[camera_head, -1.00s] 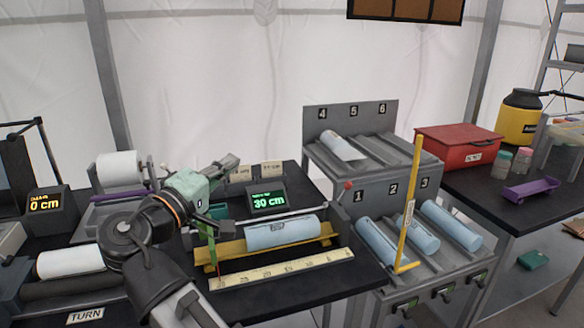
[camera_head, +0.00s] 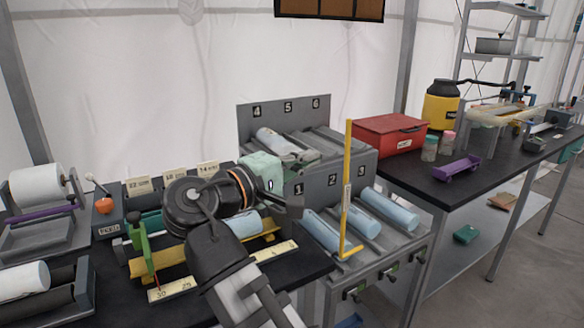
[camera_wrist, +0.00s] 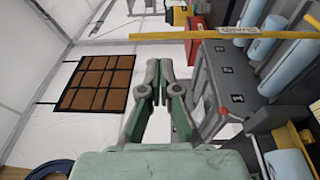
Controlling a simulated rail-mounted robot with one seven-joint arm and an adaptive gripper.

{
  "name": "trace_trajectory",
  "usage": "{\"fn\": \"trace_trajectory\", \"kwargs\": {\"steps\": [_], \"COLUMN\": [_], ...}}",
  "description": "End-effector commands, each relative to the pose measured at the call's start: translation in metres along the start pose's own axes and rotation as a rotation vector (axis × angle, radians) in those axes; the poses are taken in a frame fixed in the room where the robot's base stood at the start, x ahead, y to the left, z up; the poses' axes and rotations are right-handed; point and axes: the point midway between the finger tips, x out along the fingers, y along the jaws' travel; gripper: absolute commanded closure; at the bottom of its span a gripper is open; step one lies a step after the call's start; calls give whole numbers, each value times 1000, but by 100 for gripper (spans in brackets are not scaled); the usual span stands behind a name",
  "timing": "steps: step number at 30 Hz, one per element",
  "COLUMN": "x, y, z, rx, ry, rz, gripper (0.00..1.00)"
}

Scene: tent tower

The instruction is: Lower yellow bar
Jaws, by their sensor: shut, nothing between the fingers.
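The yellow bar (camera_head: 347,190) stands upright at the front of the grey roll rack, with a small label on it and a short foot at its lower end. In the wrist view the yellow bar (camera_wrist: 180,36) runs across the upper right, beyond my fingertips and apart from them. My gripper (camera_head: 308,154) is in front of the upper rack level, left of the bar, its green body partly behind my arm. In the wrist view my gripper (camera_wrist: 160,64) has its fingers together, with nothing held.
The rack (camera_head: 355,170) has numbered slots and several pale blue rolls. One blue roll (camera_head: 246,224) lies on the yellow measuring stand at left, partly hidden by my arm. A red box (camera_head: 390,136) sits on the black table at right. Space before the bar looks clear.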

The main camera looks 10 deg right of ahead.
Motion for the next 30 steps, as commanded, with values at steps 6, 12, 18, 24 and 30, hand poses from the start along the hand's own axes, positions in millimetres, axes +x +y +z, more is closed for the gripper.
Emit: {"fn": "trace_trajectory", "kwargs": {"steps": [6, 12, 18, 24, 30], "x": [34, 61, 78, 84, 84], "y": [-1, -1, 0, 0, 0], "z": [0, 0, 0, -1, 0], "rx": [0, 0, 0, 1, 0], "ry": [-2, -2, 0, 2, 2], "rz": [-1, -1, -1, 0, 0], "gripper": [100, 100, 100, 100, 100]}}
